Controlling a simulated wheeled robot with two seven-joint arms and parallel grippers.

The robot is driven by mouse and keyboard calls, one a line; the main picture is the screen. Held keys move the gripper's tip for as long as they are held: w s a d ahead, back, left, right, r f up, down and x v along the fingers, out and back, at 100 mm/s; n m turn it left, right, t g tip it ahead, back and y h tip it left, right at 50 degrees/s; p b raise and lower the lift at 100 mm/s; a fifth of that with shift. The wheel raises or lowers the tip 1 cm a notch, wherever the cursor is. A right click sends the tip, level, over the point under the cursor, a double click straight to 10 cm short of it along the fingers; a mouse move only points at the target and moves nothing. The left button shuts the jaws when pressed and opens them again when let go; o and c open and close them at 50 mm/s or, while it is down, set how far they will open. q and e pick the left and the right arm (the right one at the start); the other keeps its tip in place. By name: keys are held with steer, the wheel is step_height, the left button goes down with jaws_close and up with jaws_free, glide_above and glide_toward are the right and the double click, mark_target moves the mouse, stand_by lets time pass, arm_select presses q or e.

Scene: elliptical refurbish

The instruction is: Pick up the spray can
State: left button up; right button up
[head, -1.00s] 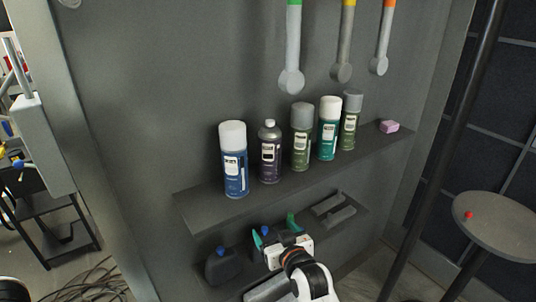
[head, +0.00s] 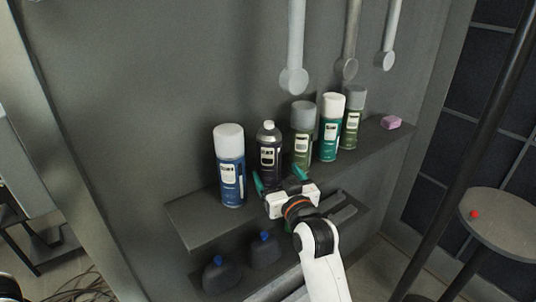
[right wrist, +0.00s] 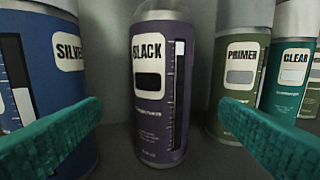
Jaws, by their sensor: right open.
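Several spray cans stand upright in a row on the upper grey shelf. From the left they are a blue can (head: 230,167) labelled SILVER, a dark purple can (head: 269,152) labelled BLACK, a green can (head: 302,135) labelled PRIMER, a teal can (head: 330,128) labelled CLEAR, and another green can (head: 352,118). My right gripper (head: 279,177) is open in front of the purple can. In the right wrist view the purple can (right wrist: 158,90) stands between and beyond the green fingertips (right wrist: 166,125), apparently untouched. My left gripper is not seen.
The upper shelf (head: 200,215) has bare room at its left end. A pink block (head: 391,122) lies at its right end. Dark bottles with blue caps (head: 264,252) stand on the lower shelf. A round table (head: 500,215) with a red item is at right.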

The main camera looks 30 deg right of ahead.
mark_target(273, 168)
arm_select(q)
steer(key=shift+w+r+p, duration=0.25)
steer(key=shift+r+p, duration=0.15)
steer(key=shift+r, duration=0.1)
arm_select(e)
steer(key=w, duration=0.4)
steer(key=shift+w+d+f, duration=0.1)
steer(key=shift+w+d, duration=0.1)
steer(key=shift+d, duration=0.15)
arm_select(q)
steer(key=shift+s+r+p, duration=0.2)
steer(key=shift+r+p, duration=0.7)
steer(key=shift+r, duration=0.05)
arm_select(e)
steer(key=w, duration=0.4)
steer(key=shift+d+r, duration=0.25)
steer(key=shift+d, duration=0.15)
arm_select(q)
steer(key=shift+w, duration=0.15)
arm_select(e)
steer(key=shift+w+d+f, duration=0.1)
steer(key=shift+w+f, duration=0.05)
steer(key=shift+w, duration=0.2)
steer(key=shift+s, duration=0.1)
steer(key=c, duration=1.2)
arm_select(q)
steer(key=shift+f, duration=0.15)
